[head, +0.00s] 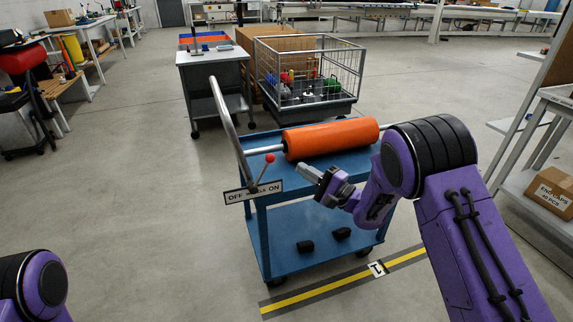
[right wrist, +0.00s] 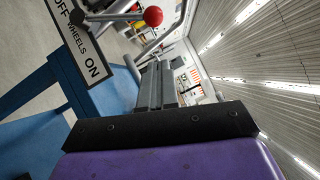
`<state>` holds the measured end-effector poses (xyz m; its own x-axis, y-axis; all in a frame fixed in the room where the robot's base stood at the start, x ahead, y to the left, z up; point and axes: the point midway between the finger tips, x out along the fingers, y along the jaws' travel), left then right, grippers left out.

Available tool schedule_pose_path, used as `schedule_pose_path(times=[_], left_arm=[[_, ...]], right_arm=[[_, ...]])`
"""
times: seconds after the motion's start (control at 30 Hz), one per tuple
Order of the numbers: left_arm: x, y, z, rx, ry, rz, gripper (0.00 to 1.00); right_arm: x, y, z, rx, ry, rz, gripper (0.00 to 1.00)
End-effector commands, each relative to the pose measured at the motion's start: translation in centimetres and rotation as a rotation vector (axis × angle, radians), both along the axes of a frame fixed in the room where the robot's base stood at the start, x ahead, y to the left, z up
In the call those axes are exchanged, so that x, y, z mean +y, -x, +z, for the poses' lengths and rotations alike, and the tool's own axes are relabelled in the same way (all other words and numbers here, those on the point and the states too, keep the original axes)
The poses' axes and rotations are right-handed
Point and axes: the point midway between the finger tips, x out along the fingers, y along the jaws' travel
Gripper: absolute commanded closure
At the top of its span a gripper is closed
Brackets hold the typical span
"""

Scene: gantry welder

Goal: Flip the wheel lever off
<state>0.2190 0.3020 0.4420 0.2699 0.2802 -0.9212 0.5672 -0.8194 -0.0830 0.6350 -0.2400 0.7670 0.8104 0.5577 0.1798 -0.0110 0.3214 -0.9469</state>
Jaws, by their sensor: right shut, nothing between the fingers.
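The wheel lever, a thin rod with a red ball knob (head: 270,157), stands at the near left corner of the blue cart and leans right, toward the ON end of its label plate (head: 253,192). The plate reads OFF and ON, with its middle partly covered by the lever. My right gripper (head: 306,174) is shut and empty, just right of the lever, apart from it in the head view. In the right wrist view the red knob (right wrist: 153,16) shows above the shut fingers (right wrist: 158,85). My left gripper is out of view; only part of my left arm shows.
The blue cart (head: 284,253) carries an orange roller (head: 330,138) on top and two black blocks (head: 323,240) on its lower shelf. A wire cage bin (head: 345,70) and a grey table (head: 212,57) stand behind. Floor left of the cart is clear.

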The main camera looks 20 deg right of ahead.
Motion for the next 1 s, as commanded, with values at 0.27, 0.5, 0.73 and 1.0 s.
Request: schedule_pose_path(times=[0.27,0.5,0.73,1.0], left_arm=[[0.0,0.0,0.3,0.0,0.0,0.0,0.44],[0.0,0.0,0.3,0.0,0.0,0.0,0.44],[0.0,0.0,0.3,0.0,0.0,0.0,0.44],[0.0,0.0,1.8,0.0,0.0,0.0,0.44]], right_arm=[[3.9,-2.2,1.3,0.0,0.001,0.001,1.0],[4.9,-2.4,1.6,0.001,0.001,-0.001,1.0],[4.9,-2.4,1.6,0.001,0.001,-0.001,1.0],[5.2,-2.3,2.5,-0.001,0.043,-0.002,1.0]])
